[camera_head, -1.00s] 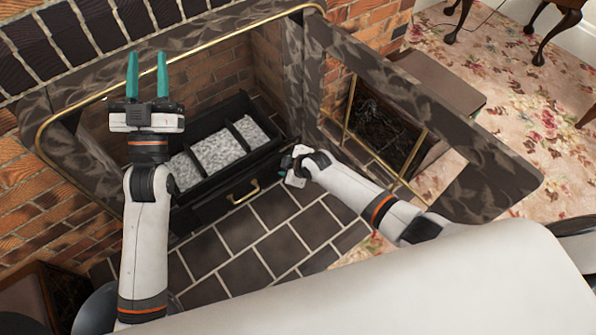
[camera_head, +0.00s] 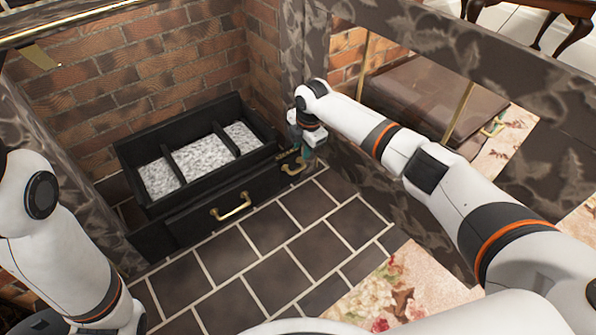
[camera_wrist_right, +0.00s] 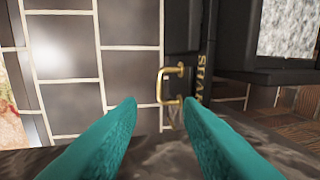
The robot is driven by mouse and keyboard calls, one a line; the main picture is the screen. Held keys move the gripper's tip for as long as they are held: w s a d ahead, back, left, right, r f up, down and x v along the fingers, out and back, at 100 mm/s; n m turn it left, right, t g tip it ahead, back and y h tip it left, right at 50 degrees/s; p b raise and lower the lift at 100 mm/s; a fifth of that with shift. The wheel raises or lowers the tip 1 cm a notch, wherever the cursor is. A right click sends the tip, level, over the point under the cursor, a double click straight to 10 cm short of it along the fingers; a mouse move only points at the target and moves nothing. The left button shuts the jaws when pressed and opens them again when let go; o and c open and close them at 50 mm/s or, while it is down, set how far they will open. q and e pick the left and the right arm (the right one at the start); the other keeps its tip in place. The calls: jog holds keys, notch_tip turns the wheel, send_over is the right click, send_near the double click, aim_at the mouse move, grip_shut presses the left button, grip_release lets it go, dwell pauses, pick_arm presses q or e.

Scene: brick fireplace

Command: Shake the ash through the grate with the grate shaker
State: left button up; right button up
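The black fire grate (camera_head: 213,140) stands in the brick fireplace, with pale grey ash (camera_head: 200,158) between its bars. On its front right is a small brass handle (camera_head: 292,168) under gold lettering. In the right wrist view, the brass handle (camera_wrist_right: 163,85) sits beside a dark panel with lettering (camera_wrist_right: 202,75) reading "SHAK", the rest cut off. My right gripper (camera_head: 304,157) is close by this handle. In the right wrist view its teal fingers (camera_wrist_right: 160,104) are spread and empty, with the handle ahead between the tips. My left gripper is out of view.
A larger brass handle (camera_head: 230,206) is on the drawer front below the grate. Dark tiles (camera_head: 265,240) form a clear hearth in front. The patterned surround (camera_head: 345,190) stands close to my right arm. A floral rug (camera_head: 400,290) lies at lower right.

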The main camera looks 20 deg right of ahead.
aim_at(297, 170)
jog(key=f+b, duration=0.2)
jog(key=f, duration=0.1)
jog(key=w+f+b, duration=0.1)
jog(key=f+b, duration=0.1)
jog(key=f, duration=0.1)
jog(key=f+b, duration=0.2)
jog(key=b, duration=0.1)
jog(key=shift+w+a+f, duration=0.25)
jog(key=shift+f, duration=0.15)
jog(key=shift+w+f+b, duration=0.2)
jog(key=shift+f+b, duration=0.45)
jog(key=shift+f, duration=0.1)
jog(key=shift+a, duration=0.1)
grip_shut()
